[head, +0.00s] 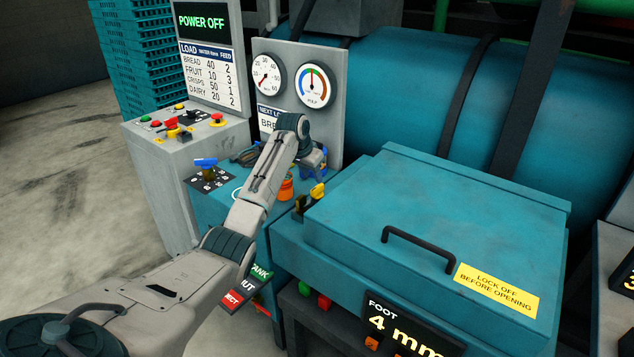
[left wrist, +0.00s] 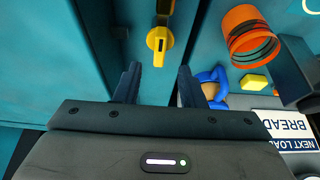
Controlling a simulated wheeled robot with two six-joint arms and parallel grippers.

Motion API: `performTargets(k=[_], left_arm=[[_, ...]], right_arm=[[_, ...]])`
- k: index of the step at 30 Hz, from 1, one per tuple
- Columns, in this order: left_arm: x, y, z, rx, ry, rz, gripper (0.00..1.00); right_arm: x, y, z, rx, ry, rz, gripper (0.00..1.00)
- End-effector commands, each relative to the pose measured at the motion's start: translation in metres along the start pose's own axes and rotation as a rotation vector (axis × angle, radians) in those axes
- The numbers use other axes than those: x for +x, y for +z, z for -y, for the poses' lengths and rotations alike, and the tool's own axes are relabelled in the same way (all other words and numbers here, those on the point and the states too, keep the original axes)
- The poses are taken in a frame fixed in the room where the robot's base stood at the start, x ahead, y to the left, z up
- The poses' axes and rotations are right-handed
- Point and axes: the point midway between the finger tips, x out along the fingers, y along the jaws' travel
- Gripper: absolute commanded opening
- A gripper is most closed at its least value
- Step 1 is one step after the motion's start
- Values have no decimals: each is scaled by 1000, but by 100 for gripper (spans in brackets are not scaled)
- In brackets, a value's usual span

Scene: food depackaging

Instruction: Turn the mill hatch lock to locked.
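The mill hatch lock handle (head: 317,192), with a yellow end, stands at the left edge of the teal hatch lid (head: 430,215). In the left wrist view the yellow handle (left wrist: 160,40) lies ahead of my left gripper, roughly in line with the gap between its fingers. My left gripper (left wrist: 157,72) is open, with nothing between its fingertips, and looks apart from the handle. In the head view the arm reaches over from the left and partly hides the gripper. The lock's marked positions cannot be read. My right gripper is not in view.
An orange ring-shaped part (left wrist: 250,38) and a blue knob (left wrist: 212,82) are close to the right finger. A gauge panel (head: 334,115) stands behind the gripper. The lid has a black handle (head: 418,250) and a yellow label (head: 497,290). A screen (head: 202,20) reads POWER OFF.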

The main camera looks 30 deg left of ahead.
Motion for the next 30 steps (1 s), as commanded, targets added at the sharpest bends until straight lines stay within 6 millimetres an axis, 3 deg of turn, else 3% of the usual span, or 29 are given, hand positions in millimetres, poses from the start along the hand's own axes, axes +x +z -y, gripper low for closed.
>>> performTargets(k=[3, 9, 22, 28, 30], left_arm=[[23, 0, -2, -1, 4, 3, 36], [50, -1, -1, 0, 2, 1, 36], [60, 0, -1, 1, 0, -1, 36], [60, 0, -1, 1, 0, -1, 0], [60, 0, -1, 1, 0, 0, 0]], right_arm=[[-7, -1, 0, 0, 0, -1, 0], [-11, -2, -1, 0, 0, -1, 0], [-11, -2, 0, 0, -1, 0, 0], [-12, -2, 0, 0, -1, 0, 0], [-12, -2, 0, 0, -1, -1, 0]])
